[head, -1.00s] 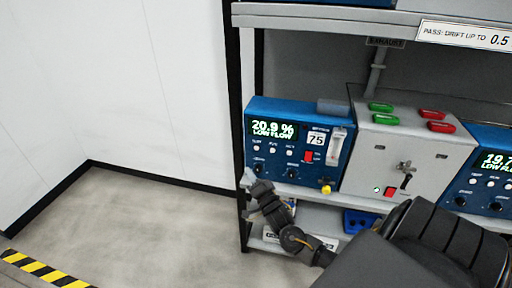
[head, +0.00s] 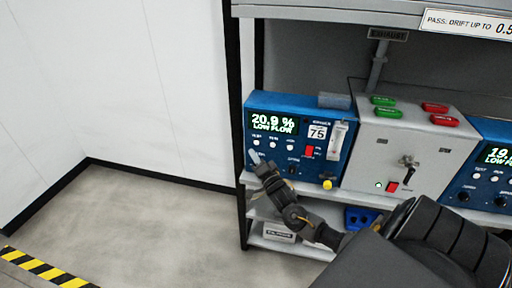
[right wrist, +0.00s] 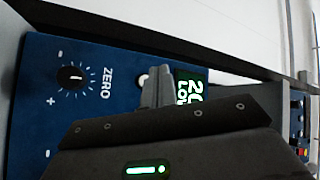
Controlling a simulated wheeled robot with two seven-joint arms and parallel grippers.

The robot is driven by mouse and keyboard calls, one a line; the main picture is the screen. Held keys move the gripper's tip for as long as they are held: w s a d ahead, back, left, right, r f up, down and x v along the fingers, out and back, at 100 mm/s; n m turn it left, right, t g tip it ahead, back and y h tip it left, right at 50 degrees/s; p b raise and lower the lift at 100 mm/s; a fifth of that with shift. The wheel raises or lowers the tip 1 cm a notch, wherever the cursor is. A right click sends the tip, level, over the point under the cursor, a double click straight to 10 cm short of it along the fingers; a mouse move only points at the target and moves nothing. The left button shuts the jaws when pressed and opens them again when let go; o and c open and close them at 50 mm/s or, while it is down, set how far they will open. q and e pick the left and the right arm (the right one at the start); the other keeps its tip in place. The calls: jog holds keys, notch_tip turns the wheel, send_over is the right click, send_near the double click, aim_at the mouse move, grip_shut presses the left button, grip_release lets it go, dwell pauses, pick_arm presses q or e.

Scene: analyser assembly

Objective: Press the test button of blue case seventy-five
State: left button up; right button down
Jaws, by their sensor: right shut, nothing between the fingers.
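Blue case 75 (head: 343,112) stands on the shelf in the head view, with its 75 label (head: 318,132) and a lit display (head: 273,123) reading "20.9 % LOW FLOW". A row of small white buttons (head: 273,144) sits under the display; their labels are too small to read surely. My right gripper (head: 254,157) is shut and empty, its tips just below the leftmost button (head: 256,142). In the right wrist view the shut fingers (right wrist: 156,85) are beside a partly hidden white button (right wrist: 142,80), between the ZERO knob (right wrist: 71,77) and the display (right wrist: 190,90). Contact cannot be told. My left gripper is not in view.
A grey box (head: 430,140) with green and red buttons and a lever stands right of the case. Another blue case (head: 490,165) is beyond it. A shelf board (head: 400,20) runs above, a black rack post (head: 236,120) at left. Open floor (head: 150,220) lies left.

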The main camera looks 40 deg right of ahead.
aim_at(256, 143)
jog(key=shift+w+d+b, duration=0.25)
jog(key=shift+w+d, duration=0.2)
jog(key=shift+d, duration=0.2)
jog(key=shift+w+d+b, duration=0.25)
jog(key=shift+w+d, duration=0.2)
jog(key=shift+d, duration=0.2)
dwell(1.2)
jog(key=shift+w+d, duration=0.3)
jog(key=shift+d, duration=0.05)
jog(key=shift+w+d, duration=0.2)
jog(key=shift+d, duration=0.15)
dwell(0.7)
jog(key=shift+a, duration=0.1)
jog(key=shift+s+a+p, duration=0.3)
jog(key=shift+s+a, duration=0.2)
jog(key=shift+a, duration=0.15)
